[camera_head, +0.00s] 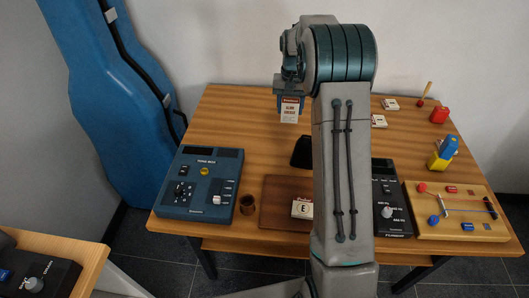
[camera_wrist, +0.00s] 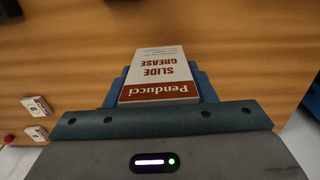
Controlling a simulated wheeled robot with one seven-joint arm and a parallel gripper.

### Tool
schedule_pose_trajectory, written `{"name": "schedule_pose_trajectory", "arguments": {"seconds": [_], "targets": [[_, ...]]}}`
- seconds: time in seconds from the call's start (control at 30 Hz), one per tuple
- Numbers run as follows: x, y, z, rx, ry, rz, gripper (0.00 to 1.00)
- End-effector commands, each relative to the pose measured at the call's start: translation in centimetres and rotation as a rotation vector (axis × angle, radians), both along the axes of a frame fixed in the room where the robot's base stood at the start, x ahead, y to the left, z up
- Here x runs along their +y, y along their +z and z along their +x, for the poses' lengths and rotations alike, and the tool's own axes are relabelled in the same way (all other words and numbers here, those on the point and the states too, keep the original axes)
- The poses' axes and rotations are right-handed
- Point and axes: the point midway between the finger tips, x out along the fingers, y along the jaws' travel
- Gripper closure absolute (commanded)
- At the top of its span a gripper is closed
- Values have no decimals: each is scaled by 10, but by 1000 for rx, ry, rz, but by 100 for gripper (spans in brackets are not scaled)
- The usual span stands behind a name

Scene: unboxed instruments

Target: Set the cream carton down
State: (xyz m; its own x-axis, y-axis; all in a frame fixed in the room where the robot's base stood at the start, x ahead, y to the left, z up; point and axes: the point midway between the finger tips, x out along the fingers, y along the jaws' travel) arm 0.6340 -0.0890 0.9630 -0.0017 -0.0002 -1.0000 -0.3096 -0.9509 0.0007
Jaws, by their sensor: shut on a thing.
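A cream carton (camera_head: 290,115) with a red band is held in my gripper (camera_head: 290,101), over the back left half of the wooden table in the head view. In the wrist view the carton (camera_wrist: 160,72) shows the words "Penducci" and "Slide Grease", with a blue finger on each side of it. My gripper is shut on it. The carton seems to be above the tabletop (camera_head: 235,120); how high I cannot tell. My arm hides part of the table's middle.
Two small cartons (camera_head: 390,104) (camera_head: 379,121) lie right of my arm. A dark instrument (camera_head: 393,215) and light board (camera_head: 455,215) are front right. The back left is clear.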

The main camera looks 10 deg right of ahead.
Motion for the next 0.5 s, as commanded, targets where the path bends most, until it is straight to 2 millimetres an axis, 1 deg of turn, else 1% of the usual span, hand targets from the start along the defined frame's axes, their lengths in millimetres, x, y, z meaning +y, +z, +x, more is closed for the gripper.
{"name": "schedule_pose_trajectory", "arguments": {"seconds": [0.17,0.33,0.5], "targets": [[28,-17,-20,3,5,1,74],[59,-40,-43,4,6,0,74],[82,-58,-59,1,4,-1,74]]}}
